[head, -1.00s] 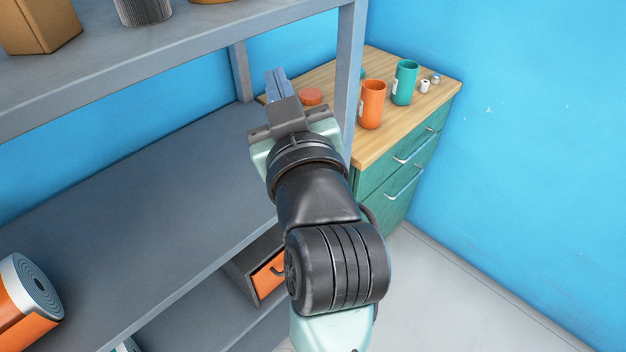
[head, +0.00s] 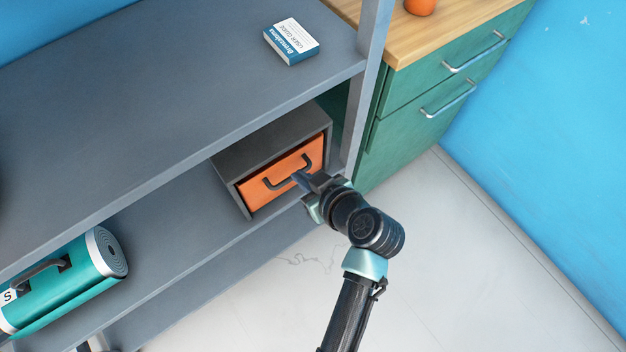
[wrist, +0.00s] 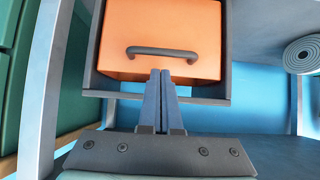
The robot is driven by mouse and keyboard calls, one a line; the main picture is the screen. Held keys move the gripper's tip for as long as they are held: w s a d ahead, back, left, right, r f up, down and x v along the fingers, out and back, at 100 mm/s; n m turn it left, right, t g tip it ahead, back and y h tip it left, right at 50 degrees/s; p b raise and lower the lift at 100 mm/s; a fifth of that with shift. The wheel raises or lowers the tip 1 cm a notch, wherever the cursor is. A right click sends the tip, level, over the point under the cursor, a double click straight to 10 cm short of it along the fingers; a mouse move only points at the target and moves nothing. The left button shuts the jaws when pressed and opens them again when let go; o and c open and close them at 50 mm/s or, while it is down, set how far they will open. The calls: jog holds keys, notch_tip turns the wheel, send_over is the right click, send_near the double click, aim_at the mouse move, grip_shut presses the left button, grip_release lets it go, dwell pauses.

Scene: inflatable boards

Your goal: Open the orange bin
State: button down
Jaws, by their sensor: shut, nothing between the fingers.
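The orange bin (head: 270,188) is a drawer with a dark curved handle (head: 287,178), set in a grey box (head: 262,150) on the shelf unit's lower shelf. It looks closed or nearly closed in the head view. In the wrist view the bin's orange front (wrist: 185,28) and its handle (wrist: 162,51) show ahead of my gripper (wrist: 162,72). The gripper's blue-grey fingers are together and empty, with their tips just by the handle's bar. I cannot tell whether they touch it. In the head view my gripper (head: 298,176) is at the handle's right end.
A rolled teal board (head: 70,275) lies on the lower shelf at left. A booklet box (head: 291,40) lies on the shelf above. A shelf post (head: 362,90) and the green cabinet (head: 430,95) stand right of the bin. The floor (head: 430,250) in front is clear.

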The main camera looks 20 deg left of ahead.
aim_at(286, 167)
jog(key=shift+b+x, duration=0.3)
jog(key=shift+x, duration=1.8)
jog(key=shift+d, duration=0.15)
jog(key=shift+f+b, duration=0.2)
jog(key=shift+b, duration=0.3)
jog(key=shift+s+d+b, duration=0.2)
jog(key=shift+d+b, duration=0.05)
jog(key=shift+b, duration=0.1)
jog(key=shift+y, duration=0.3)
